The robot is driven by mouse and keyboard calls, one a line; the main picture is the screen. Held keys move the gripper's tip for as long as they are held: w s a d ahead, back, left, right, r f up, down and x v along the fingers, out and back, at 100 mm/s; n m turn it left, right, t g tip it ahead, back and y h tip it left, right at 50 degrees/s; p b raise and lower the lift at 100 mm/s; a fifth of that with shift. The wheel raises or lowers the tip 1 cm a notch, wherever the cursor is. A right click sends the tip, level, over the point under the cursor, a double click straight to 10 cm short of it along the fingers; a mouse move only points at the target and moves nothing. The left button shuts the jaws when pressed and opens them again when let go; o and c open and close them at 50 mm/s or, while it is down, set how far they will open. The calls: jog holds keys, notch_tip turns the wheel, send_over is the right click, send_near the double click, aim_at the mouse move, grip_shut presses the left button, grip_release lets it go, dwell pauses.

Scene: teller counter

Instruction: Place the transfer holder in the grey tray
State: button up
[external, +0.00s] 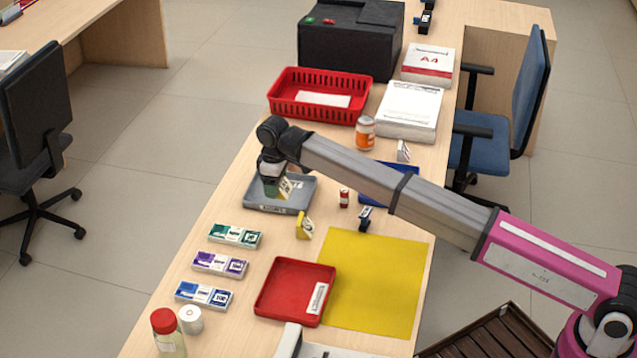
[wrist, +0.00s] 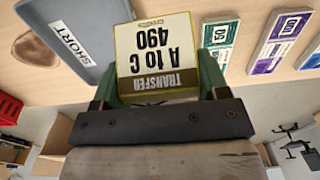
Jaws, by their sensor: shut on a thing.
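The transfer holder (wrist: 157,48) is a small yellow-edged stand with a white card reading "TRANSFER A to C 490", upside down in the wrist view. My gripper (wrist: 160,84) is shut on it, a green finger on each side. In the external view my gripper (external: 275,187) and the holder (external: 286,188) appear over the grey tray (external: 250,206); the height above its floor is hard to tell. In the wrist view the grey tray (wrist: 102,45), labelled "SHORT", lies to the left, partly covered by the holder.
Another yellow holder (external: 304,226) stands just right of the grey tray's front. A red tray (external: 275,292) and a yellow mat (external: 375,280) lie nearer. Green, purple and blue note bundles (external: 220,263) line the left edge.

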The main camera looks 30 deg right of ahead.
jog(key=w+d+f, duration=0.1)
jog(key=w+f, duration=0.1)
jog(key=w, duration=0.2)
jog(key=w+d+f, duration=0.2)
jog(key=w, duration=0.2)
jog(key=w+d+f, duration=0.2)
jog(key=w+f, duration=0.1)
jog(key=w, duration=0.1)
jog(key=shift+w+f, duration=0.15)
jog(key=shift+f, duration=0.05)
jog(key=shift+d+f, duration=0.1)
jog(key=shift+f, duration=1.8)
jog(key=o, duration=0.5)
jog(key=shift+f, duration=0.15)
jog(key=o, duration=0.4)
